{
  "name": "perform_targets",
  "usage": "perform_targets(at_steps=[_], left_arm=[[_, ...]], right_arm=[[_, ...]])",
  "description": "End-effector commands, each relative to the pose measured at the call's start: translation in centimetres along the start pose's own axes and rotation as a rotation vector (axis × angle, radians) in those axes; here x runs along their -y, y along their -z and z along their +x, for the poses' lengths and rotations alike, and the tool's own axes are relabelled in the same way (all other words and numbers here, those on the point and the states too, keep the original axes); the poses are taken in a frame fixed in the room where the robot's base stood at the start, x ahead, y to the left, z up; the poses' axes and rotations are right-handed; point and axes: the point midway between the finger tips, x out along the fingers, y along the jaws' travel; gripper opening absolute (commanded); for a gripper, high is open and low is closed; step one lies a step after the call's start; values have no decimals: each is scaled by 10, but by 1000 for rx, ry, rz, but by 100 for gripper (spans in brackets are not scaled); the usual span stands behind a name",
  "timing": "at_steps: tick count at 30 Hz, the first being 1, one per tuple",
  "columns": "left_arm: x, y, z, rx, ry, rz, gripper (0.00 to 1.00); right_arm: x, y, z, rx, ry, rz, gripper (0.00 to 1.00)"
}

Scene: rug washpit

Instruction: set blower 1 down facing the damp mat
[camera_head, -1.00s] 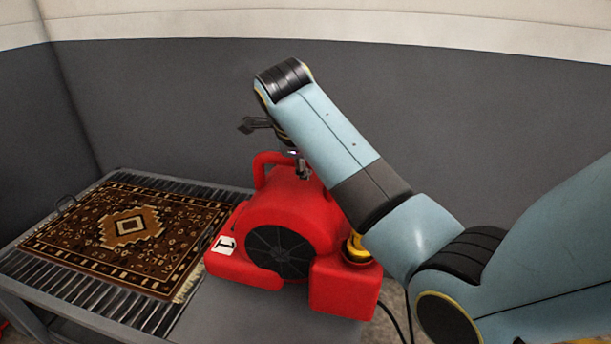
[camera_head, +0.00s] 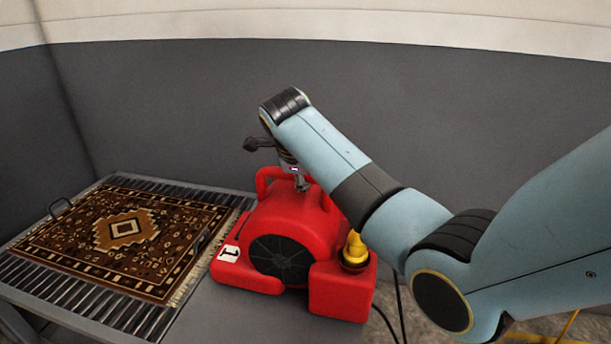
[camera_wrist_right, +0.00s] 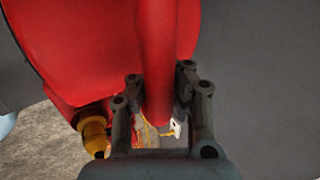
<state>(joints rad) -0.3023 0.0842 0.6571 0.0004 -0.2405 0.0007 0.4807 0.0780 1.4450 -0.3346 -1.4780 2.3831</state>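Blower 1 (camera_head: 318,222) is a red snail-shaped blower with a dark round grille and a white "1" label. It appears upright at the right end of the grey bench; any small gap beneath is hard to tell. Its low labelled end points left toward the patterned brown mat (camera_head: 160,262); the outlet opening is hidden. My right gripper (camera_head: 301,184) is at its top handle. In the right wrist view the fingers (camera_wrist_right: 160,85) are on both sides of the red handle (camera_wrist_right: 157,55) and look closed on it. My left gripper is out of view.
The mat lies on a slatted rack (camera_head: 62,308) with wire handles. A yellow part (camera_head: 355,246) sits at the blower's right rear, and a dark cord hangs beside it. The grey wall (camera_head: 180,110) stands behind. Bare bench top (camera_head: 240,320) shows in front of the blower.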

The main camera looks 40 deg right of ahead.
Motion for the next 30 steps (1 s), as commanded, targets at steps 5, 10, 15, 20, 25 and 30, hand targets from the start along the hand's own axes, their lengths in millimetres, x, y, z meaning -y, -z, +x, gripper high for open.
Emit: perform_targets(at_steps=[5, 10, 15, 20, 25, 30], left_arm=[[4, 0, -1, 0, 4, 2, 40], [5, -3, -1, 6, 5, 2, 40], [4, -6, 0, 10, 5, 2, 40], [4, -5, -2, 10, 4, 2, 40], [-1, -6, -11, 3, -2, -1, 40], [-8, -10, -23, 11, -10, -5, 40]], right_arm=[[-2, 0, 0, 0, -5, 0, 16], [-1, 0, 0, 0, -4, 0, 38], [-1, 0, 0, 0, -3, 0, 40], [-1, 0, -3, 0, -3, 0, 40], [1, 0, -29, 3, -1, 2, 40], [2, -1, -69, 5, 0, 2, 40]])
